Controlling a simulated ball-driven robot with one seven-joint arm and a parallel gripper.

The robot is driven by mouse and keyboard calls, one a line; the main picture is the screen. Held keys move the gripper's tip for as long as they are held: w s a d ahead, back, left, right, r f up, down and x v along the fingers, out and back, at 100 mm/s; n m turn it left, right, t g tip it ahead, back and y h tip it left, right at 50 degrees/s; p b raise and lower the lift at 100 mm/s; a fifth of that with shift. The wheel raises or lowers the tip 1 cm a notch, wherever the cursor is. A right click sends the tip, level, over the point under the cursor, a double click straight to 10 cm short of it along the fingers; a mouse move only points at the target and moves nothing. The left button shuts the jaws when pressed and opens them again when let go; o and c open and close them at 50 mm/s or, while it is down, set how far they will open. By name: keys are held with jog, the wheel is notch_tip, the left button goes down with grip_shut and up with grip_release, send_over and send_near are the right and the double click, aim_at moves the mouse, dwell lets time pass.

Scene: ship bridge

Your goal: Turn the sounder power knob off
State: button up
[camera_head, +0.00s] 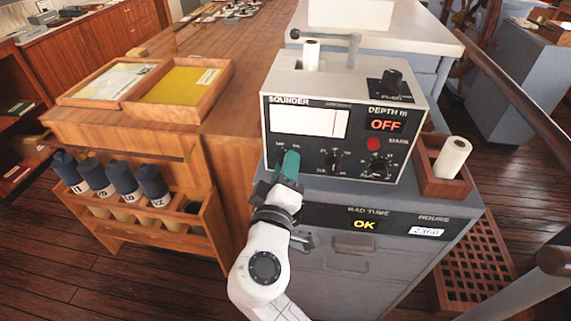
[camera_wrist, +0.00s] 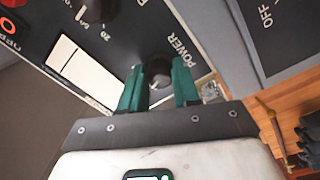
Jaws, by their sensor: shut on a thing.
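The sounder (camera_head: 345,110) is a pale box with a black front panel, standing on a grey cabinet. Its depth display (camera_head: 385,125) reads OFF in red letters. The power knob (camera_wrist: 158,72) is dark and round, beside the word POWER in the wrist view. My gripper (camera_wrist: 160,85) has green fingers, one on each side of the knob, shut on it. In the head view my gripper (camera_head: 288,166) is at the lower left of the sounder panel and hides the knob. The knob's pointer direction cannot be made out.
Two more black knobs (camera_head: 333,162) (camera_head: 375,166) and a red button (camera_head: 374,144) are right of my gripper. A wooden box with a paper roll (camera_head: 452,157) stands right of the sounder. A wooden rack with dark-capped cylinders (camera_head: 120,175) is at left.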

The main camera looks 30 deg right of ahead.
jog(key=shift+n+p, duration=0.5)
jog(key=shift+n, duration=1.1)
jog(key=o, duration=1.1)
jog(key=shift+c, duration=0.2)
jog(key=shift+s+a, duration=0.1)
jog(key=b+v, duration=0.1)
jog(key=v, duration=0.9)
jog(key=shift+s+b, duration=0.3)
jog(key=shift+b, duration=0.1)
jog(key=shift+f, duration=0.15)
